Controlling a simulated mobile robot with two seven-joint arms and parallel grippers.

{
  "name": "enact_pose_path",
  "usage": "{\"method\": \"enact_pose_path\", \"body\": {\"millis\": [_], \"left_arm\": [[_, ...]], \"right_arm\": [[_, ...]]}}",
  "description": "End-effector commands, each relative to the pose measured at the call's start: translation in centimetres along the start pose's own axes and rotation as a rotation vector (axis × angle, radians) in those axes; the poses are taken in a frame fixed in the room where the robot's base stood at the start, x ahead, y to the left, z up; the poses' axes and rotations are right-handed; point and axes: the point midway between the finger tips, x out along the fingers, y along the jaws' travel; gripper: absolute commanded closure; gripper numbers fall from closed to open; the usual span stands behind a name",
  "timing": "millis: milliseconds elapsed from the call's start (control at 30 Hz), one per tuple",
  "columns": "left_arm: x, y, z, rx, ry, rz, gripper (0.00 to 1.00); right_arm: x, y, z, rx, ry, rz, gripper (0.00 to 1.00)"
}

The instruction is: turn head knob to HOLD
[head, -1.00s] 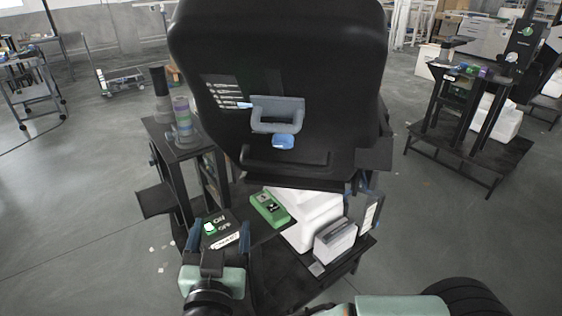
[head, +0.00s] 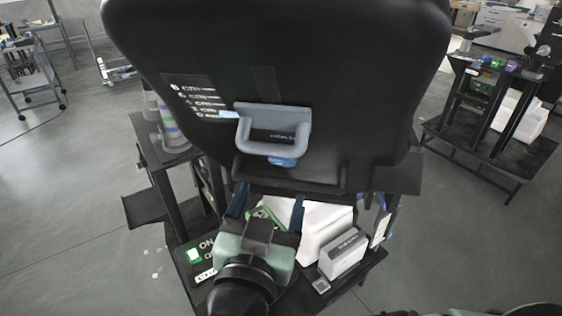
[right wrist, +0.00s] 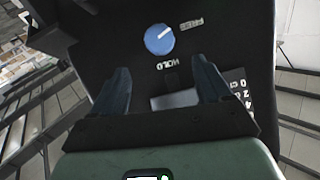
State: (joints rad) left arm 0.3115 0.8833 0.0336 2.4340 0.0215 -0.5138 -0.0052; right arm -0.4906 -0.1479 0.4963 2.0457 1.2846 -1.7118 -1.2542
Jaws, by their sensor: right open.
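The blue head knob (head: 283,161) sits on the black panel (head: 390,120), below a grey U-shaped handle (head: 303,135) that partly covers it in the head view. In the right wrist view the knob (right wrist: 160,39) shows a white pointer line aimed toward the FREE label (right wrist: 191,24). The HOLD label (right wrist: 172,62) is on the panel nearer my fingers. My right gripper (head: 271,194) is open and empty, below the handle in the head view. In the right wrist view its fingers (right wrist: 160,65) are spread, with the knob beyond the tips, apart from them. My left gripper is not in view.
A cm scale (head: 195,98) with a light blue marker is left of the handle. Below stand a white box (head: 345,252), a green device (head: 265,212) partly hidden by my gripper, and an ON/OFF switch (head: 194,255). Stacked coloured rings (head: 168,125) stand left.

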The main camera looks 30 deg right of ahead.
Motion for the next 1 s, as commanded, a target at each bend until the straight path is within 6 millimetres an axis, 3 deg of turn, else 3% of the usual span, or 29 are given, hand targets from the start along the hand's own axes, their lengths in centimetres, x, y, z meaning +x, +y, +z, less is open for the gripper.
{"method": "enact_pose_path", "body": {"millis": [200,400,600,900,933,1000], "left_arm": [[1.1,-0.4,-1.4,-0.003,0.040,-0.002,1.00],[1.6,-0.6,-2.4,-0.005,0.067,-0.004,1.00],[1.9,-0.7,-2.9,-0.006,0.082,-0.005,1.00],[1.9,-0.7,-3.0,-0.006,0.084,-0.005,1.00],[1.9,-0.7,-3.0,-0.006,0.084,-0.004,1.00],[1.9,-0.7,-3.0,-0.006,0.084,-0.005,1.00]], "right_arm": [[4.9,0.1,0.2,0.000,-0.001,0.005,0.22],[8.3,0.0,0.2,0.000,-0.001,0.002,0.22],[9.8,0.0,0.1,-0.002,0.000,0.000,0.22],[10.1,0.0,0.1,-0.002,0.000,-0.001,0.22],[10.1,0.0,0.1,-0.002,0.000,-0.001,0.29],[10.1,0.0,0.1,-0.002,0.000,-0.001,0.52]]}}
